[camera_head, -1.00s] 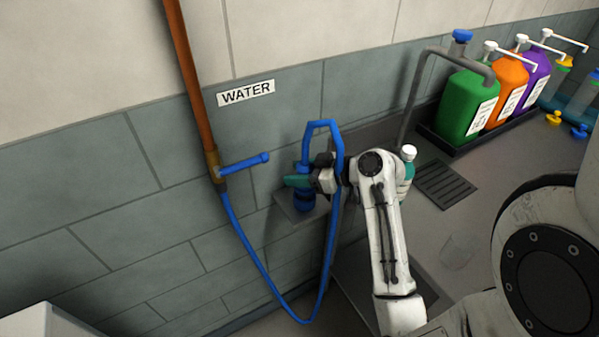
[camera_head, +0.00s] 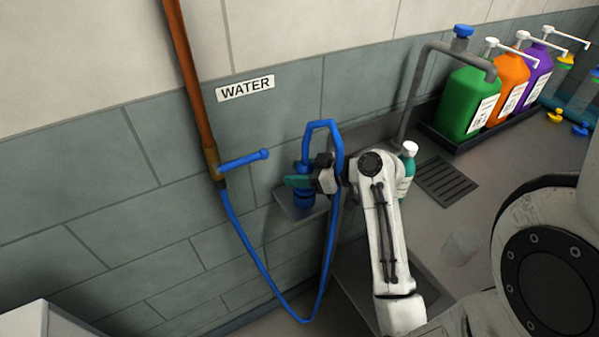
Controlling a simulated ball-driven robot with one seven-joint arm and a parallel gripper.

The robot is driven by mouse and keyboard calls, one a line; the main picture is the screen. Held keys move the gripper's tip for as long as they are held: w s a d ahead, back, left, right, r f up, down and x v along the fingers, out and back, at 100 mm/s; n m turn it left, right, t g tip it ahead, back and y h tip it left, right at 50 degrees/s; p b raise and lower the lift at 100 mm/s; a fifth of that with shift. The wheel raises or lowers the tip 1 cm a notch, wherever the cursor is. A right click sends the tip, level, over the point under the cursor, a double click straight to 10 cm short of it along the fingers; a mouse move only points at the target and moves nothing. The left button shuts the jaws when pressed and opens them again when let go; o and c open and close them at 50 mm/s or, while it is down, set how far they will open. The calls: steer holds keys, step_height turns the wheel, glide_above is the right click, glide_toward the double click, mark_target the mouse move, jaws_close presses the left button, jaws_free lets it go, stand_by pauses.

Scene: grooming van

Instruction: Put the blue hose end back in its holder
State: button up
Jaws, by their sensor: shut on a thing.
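The blue hose (camera_head: 254,253) runs from the copper pipe on the wall, loops down, and rises to its blue end (camera_head: 303,198), beside my gripper. My gripper (camera_head: 298,181), with teal fingertips, is shut on the blue hose end, just over a small grey shelf-like holder (camera_head: 287,213) on the tiled wall. The hose end appears upright, with its lower part at the holder. The fingers hide part of it, so I cannot tell whether it is seated.
A copper pipe (camera_head: 188,80) with a blue valve handle (camera_head: 245,160) stands at left, by a WATER label (camera_head: 246,88). At right are a grey tap (camera_head: 412,90), a white-capped bottle (camera_head: 407,170), a drain grate (camera_head: 447,181), a clear cup (camera_head: 460,246) and coloured jugs (camera_head: 470,103).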

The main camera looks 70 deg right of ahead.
steer(key=shift+f+b, duration=0.35)
steer(key=shift+f, duration=0.1)
steer(key=o, duration=1.4)
steer(key=b+v, duration=0.1)
steer(key=v, duration=0.9)
steer(key=shift+s+r, duration=0.2)
steer(key=shift+s, duration=0.15)
